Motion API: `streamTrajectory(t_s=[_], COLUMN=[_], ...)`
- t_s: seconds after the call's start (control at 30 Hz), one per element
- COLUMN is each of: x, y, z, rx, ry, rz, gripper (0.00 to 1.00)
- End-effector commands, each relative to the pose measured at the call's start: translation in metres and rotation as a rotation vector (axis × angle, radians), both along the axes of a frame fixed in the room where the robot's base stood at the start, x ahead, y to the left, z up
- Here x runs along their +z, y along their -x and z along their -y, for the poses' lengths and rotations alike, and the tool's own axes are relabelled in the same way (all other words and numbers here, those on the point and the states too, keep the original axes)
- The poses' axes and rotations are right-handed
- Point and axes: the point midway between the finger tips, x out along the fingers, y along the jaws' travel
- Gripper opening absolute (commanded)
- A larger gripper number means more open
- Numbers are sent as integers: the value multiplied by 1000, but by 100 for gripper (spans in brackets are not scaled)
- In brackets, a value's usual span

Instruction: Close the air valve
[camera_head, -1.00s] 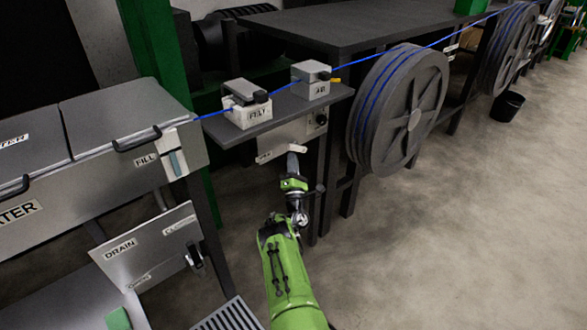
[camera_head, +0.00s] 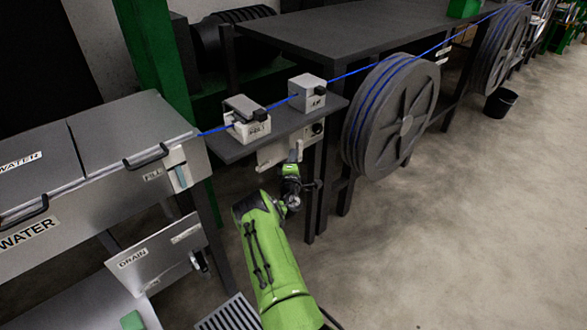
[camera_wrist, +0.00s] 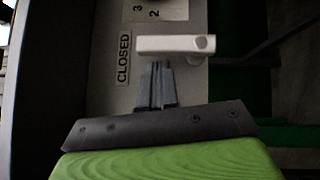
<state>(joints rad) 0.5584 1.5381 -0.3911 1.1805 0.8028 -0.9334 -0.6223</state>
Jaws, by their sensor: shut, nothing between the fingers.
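The air valve's handle (camera_wrist: 172,45) is a pale bar in the wrist view, running level across the picture. Its round pivot end is at the right, and its free end is close to the CLOSED label (camera_wrist: 124,58). My gripper (camera_wrist: 157,68) is shut and empty. Its fingertips are just below the handle's side in that view, touching or very nearly so; I cannot tell which. In the head view, my gripper (camera_head: 293,160) is at the front of the valve panel (camera_head: 271,154) under the small shelf, and my arm hides part of the panel.
A dial (camera_wrist: 150,10) with numbers is beyond the handle. The small shelf (camera_head: 232,152) above bears two grey-white boxes with the blue cable (camera_head: 350,71) through them. A large cable reel (camera_head: 408,125) stands to the right and a water tank (camera_head: 95,150) to the left. Open floor lies right.

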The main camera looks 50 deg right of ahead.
Motion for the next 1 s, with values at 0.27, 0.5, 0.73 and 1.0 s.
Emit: streamTrajectory(t_s=[0.27,0.5,0.73,1.0], x=[6,8,9,9], y=[1,1,1,1], z=[3,4,5,5], rx=[1,1,1,0], ry=[-83,-82,-80,-78], rz=[17,17,18,17], gripper=[0,0,0,0])
